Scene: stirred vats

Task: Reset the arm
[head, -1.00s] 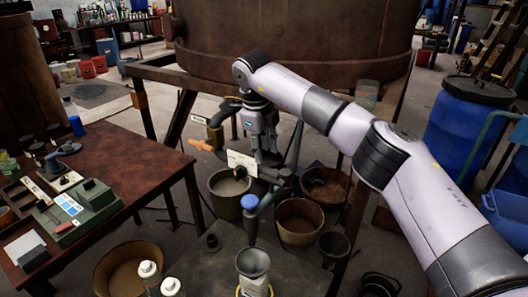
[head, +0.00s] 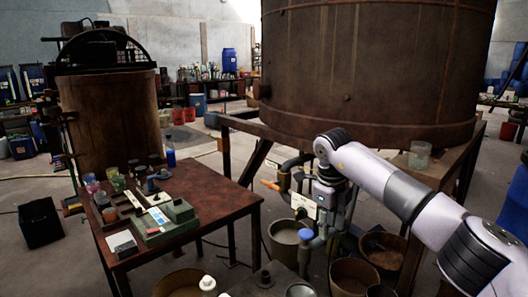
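My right arm comes in from the right in the head view, and its gripper (head: 326,222) hangs down in front of the large brown vat's stand, by the pipes and the orange-handled valve (head: 270,185). The fingers are small and dark against the pipework, so I cannot tell whether they are open or shut, or whether they touch anything. A blue-topped fitting (head: 305,235) shows just below and left of the gripper. My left gripper is not in view.
The large brown vat (head: 375,70) stands on a frame behind my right arm. Buckets (head: 284,240) sit on the floor under it. A reddish-brown table (head: 215,200) with a green device (head: 165,222) and jars is at left. A second vat (head: 112,125) stands behind the table.

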